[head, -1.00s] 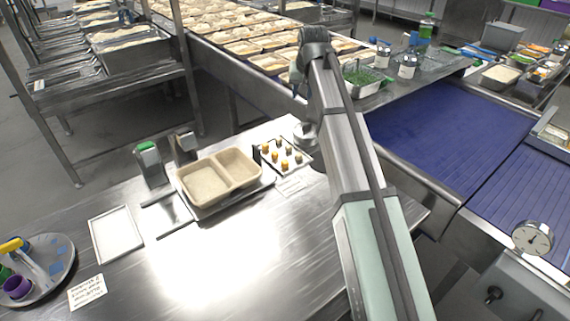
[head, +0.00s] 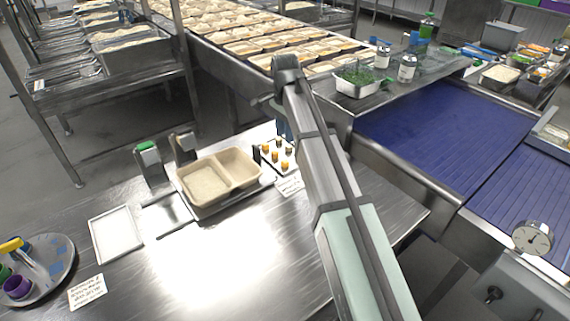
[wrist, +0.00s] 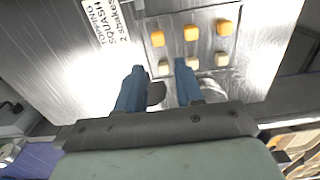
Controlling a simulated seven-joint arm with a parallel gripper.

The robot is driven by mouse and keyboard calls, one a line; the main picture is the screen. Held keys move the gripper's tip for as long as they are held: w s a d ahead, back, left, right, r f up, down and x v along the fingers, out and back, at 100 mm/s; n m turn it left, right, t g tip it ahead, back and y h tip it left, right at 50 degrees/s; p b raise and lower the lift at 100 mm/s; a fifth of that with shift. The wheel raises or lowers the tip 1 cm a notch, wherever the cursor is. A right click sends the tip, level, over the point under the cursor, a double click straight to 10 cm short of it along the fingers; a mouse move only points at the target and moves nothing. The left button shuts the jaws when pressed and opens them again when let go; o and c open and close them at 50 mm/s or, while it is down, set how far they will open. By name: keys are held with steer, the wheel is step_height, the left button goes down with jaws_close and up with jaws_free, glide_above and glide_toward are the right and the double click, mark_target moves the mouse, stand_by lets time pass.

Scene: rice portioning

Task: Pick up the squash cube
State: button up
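Orange squash cubes (wrist: 190,33) stand in a row on a small white tray (wrist: 240,45) in the wrist view, with a row of paler cubes (wrist: 221,59) nearer my gripper. In the head view, the orange cubes (head: 275,157) also show on the tray, partly hidden behind my arm. My gripper (wrist: 160,68) has two blue fingers spread apart, with nothing held between them. Its fingertips appear close to the pale row, with the orange row beyond them. How high they are above the tray I cannot tell.
A printed squash card (wrist: 108,22) lies beside the tray. A two-compartment tan container (head: 233,168) holding rice stands left of the tray. An empty white tray (head: 116,235) lies further left. A blue conveyor (head: 440,125) runs on the right.

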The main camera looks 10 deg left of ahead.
glide_above(285, 161)
steer(key=f, duration=0.5)
steer(key=shift+w+f, duration=0.15)
steer(key=shift+w, duration=0.1)
steer(key=shift+s+f, duration=0.2)
steer(key=shift+f, duration=2.35)
jaws_close()
